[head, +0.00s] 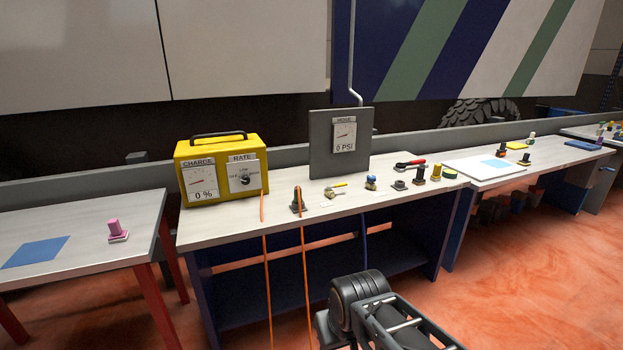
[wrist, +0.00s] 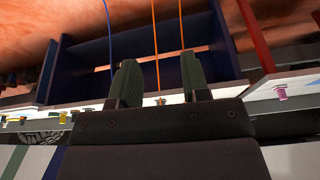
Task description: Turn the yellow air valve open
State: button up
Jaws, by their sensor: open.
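The yellow air valve (head: 338,185) sits on the middle workbench, in front of a grey panel. Its yellow handle lies roughly sideways, pointing right. The gauge (head: 344,136) on the panel reads 0 PSI. My gripper (wrist: 160,80) shows in the wrist view with its two dark fingers apart and nothing between them. The wrist picture is upside down, and the bench edge lies beyond the fingers. The gripper is apart from the valve. I cannot make out the valve surely in the wrist view. My arm shows at the bottom of the head view, short of the bench.
A yellow charger box (head: 220,168) stands left of the panel (head: 325,160). Orange cables (head: 303,255) hang over the bench's front. A blue-topped fitting (head: 371,182), a red-handled tool (head: 411,164) and several small knobs lie right of the valve. Side tables (head: 70,265) flank the bench (head: 235,228).

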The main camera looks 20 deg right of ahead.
aim_at(330, 187)
jog(key=z, duration=0.25)
jog(key=i, duration=2.2)
jog(key=u, duration=0.05)
